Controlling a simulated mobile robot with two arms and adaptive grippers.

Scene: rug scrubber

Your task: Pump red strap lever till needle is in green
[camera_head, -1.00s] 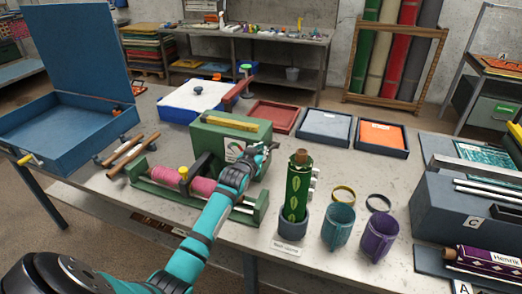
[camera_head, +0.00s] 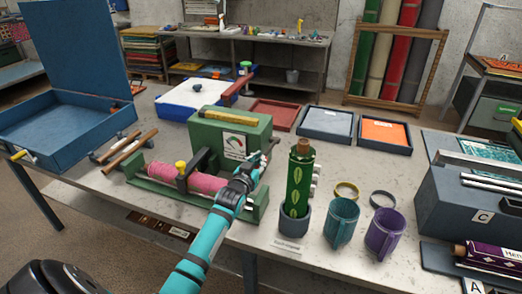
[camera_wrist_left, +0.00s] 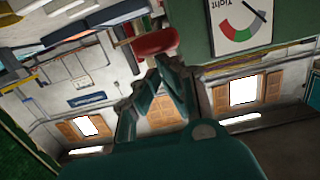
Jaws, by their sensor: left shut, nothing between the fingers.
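The green box (camera_head: 210,128) stands on the table with a yellow strip on top and a white gauge plate (camera_head: 234,146) on its front. In the left wrist view the gauge (camera_wrist_left: 238,22) appears upside down, with a dark needle that lies apart from the green band. A red lever (camera_head: 238,87) slants up behind the box; a red end also shows in the left wrist view (camera_wrist_left: 155,43). My left gripper (camera_head: 270,150) is shut and empty near the box's right front edge, apart from the lever. My right gripper is out of view.
A pink roll (camera_head: 155,173) lies in a green cradle before the box. A green patterned tube (camera_head: 298,185) stands in a holder to the right, with teal (camera_head: 341,222) and purple (camera_head: 384,233) cups beside it. An open blue case (camera_head: 50,128) is at left.

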